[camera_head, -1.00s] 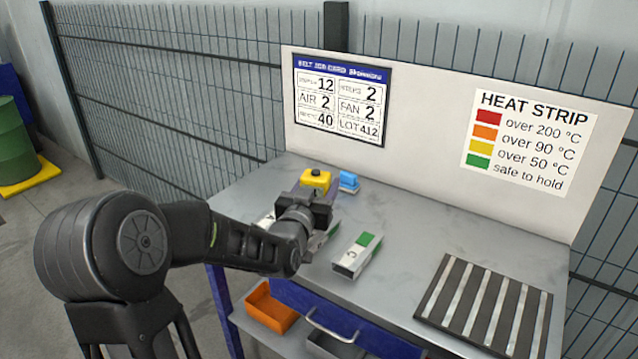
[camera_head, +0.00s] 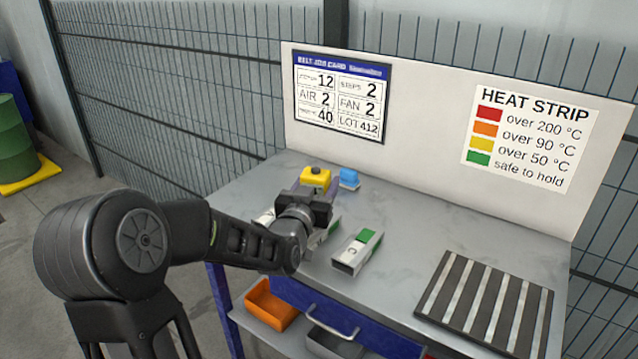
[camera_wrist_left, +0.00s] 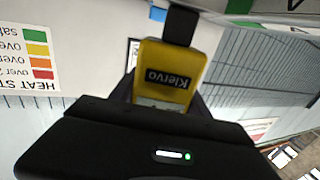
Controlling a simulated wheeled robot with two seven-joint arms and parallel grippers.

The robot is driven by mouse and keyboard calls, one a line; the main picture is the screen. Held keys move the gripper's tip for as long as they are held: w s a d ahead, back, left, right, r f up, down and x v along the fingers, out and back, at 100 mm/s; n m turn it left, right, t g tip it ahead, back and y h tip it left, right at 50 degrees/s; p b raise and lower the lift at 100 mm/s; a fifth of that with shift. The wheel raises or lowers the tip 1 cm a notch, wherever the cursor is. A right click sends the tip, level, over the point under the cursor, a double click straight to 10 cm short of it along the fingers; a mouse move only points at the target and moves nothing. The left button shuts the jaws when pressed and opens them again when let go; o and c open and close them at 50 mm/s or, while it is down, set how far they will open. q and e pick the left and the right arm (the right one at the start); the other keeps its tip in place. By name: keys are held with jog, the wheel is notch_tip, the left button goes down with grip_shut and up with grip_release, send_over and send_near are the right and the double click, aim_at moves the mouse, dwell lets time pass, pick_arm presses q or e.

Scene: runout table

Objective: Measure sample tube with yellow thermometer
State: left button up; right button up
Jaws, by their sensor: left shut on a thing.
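A yellow thermometer (camera_head: 316,177) with a black top part is in my left gripper (camera_head: 318,196), above the left part of the table. In the left wrist view the yellow thermometer (camera_wrist_left: 168,75) shows its "Klervo" label close to the camera. My left gripper is shut on it. A sample tube marked C (camera_head: 357,252), a pale square-section tube with a green patch, lies just right of the gripper. Another pale tube (camera_head: 265,216) lies behind my left wrist, mostly hidden. A green-patched tube edge also shows beside the wrist. My right gripper is not in view.
A small blue object (camera_head: 349,177) on a pale base stands behind the gripper. A striped black rack (camera_head: 487,303) lies at the right of the grey table (camera_head: 420,235). The middle and back right of the table are clear. A back panel with signs (camera_head: 430,120) closes the rear.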

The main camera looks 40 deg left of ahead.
pick_arm(q)
jog(key=shift+s+f+b, duration=0.1)
jog(key=shift+f+b, duration=0.55)
jog(key=shift+b, duration=0.15)
dwell(2.3)
jog(key=shift+r, duration=0.1)
notch_tip(320, 180, up, 8)
jog(key=p, duration=0.3)
jog(key=shift+f, duration=0.25)
jog(key=shift+f, duration=0.1)
dwell(0.6)
